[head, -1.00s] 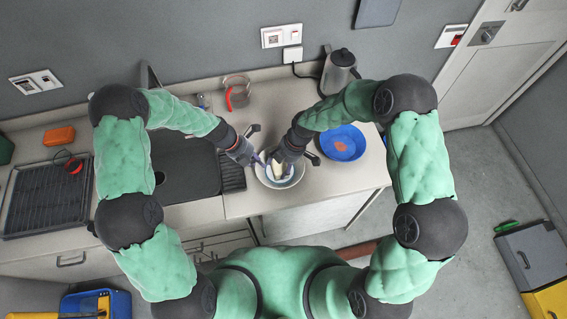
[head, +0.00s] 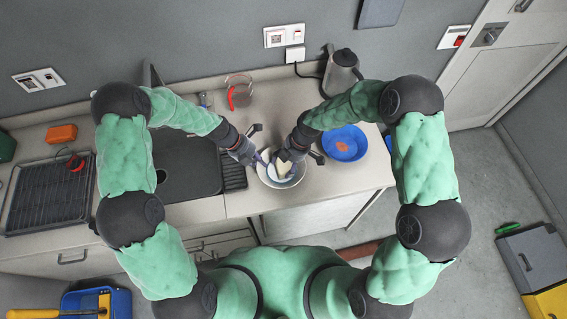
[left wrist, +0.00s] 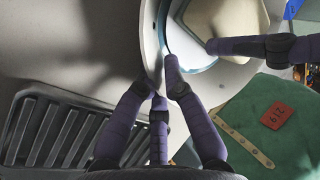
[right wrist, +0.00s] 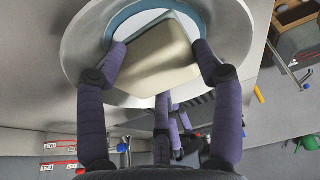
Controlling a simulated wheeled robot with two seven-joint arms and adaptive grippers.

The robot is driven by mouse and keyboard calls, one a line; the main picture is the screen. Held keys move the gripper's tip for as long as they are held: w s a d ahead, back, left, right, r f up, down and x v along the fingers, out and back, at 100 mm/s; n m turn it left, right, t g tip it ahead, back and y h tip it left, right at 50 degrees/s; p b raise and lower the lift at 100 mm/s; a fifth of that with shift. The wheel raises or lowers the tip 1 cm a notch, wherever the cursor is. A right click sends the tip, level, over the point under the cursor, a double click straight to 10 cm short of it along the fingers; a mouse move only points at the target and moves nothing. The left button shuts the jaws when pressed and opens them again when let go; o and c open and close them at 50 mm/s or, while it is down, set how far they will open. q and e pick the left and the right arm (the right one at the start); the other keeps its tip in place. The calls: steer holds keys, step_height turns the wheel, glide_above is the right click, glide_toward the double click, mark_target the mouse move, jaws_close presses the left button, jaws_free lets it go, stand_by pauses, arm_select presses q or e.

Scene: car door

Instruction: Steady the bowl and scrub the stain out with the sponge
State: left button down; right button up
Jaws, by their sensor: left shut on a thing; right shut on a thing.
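A white bowl (head: 294,180) with a blue ring inside stands on the counter, left of the blue basin; no stain can be made out. My left gripper (head: 260,157) is shut on the bowl's left rim; in the left wrist view its fingers (left wrist: 162,78) pinch the bowl wall (left wrist: 152,30). My right gripper (head: 284,163) is shut on a pale cream sponge (head: 283,171) inside the bowl. In the right wrist view the sponge (right wrist: 155,62) sits between the purple fingers (right wrist: 158,60) and covers much of the bowl's inside (right wrist: 90,35).
A blue basin (head: 358,135) holding something orange stands to the right. A kettle (head: 341,70) and a glass jug with a red handle (head: 238,91) stand at the back. A dark sink (head: 185,170) and drying rack (head: 50,200) lie left. Counter in front of the bowl is clear.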

steer(key=shift+r, duration=4.5)
arm_select(q)
steer(key=c, duration=1.3)
jaws_free()
steer(key=v, duration=1.2)
steer(key=shift+d, duration=0.1)
